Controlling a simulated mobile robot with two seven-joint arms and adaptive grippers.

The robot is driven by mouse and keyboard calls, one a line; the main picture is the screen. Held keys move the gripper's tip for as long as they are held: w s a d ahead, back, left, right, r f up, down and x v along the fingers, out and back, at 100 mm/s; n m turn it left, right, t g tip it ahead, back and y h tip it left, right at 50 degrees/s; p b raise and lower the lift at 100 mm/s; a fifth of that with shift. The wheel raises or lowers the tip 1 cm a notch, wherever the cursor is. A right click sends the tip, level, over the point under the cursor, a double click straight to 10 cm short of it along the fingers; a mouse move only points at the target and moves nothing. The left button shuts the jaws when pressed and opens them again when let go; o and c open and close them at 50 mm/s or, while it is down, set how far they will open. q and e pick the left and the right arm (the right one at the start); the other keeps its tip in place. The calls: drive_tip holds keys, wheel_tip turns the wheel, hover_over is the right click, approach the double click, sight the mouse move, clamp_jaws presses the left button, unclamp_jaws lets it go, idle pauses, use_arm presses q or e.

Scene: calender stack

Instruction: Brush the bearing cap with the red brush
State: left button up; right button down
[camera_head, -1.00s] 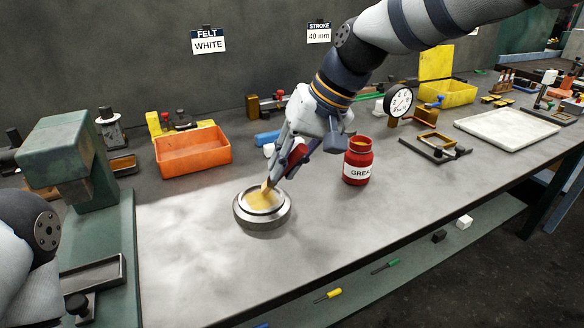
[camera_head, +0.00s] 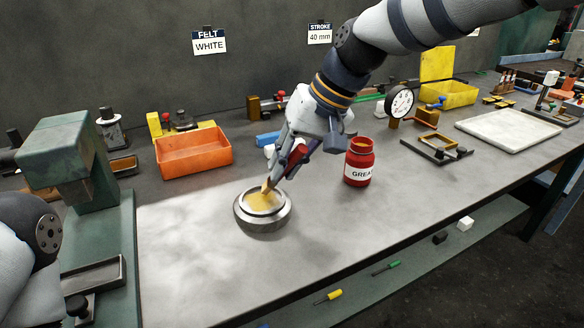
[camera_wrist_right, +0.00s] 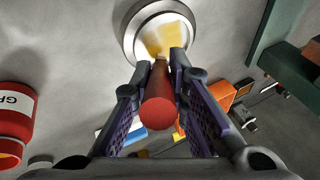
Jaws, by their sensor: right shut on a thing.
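The bearing cap (camera_head: 262,218) is a round metal cup on the bench, with a yellow layer inside its rim. My right gripper (camera_head: 283,172) is shut on the red brush (camera_head: 298,155), above the back right of the cap. The brush slants down, and its pale bristle end reaches the yellow area inside the cap. In the right wrist view, the brush's red handle (camera_wrist_right: 158,108) lies between both fingers, with the cap (camera_wrist_right: 133,38) beyond it. Exact bristle contact is hard to tell. The left gripper is out of view.
A red grease jar (camera_head: 359,162) stands open to the right of the cap. An orange bin (camera_head: 194,158) is behind left, and a green press-like machine (camera_head: 75,160) stands at the left. A pale slab (camera_head: 508,130) lies far right. The bench front is clear.

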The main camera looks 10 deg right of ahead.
drive_tip(key=shift+r+p, duration=0.45)
drive_tip(key=shift+r, duration=2.6)
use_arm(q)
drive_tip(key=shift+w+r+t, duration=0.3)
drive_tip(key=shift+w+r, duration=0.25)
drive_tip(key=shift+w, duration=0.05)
use_arm(e)
drive_tip(key=shift+r, duration=0.1)
drive_tip(key=shift+r, duration=0.1)
drive_tip(key=shift+r, duration=1.5)
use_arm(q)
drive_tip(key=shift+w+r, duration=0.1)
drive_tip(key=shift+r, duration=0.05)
use_arm(e)
drive_tip(key=shift+f, duration=0.1)
drive_tip(key=shift+f, duration=0.1)
drive_tip(key=shift+f, duration=3.85)
drive_tip(key=shift+f, duration=0.65)
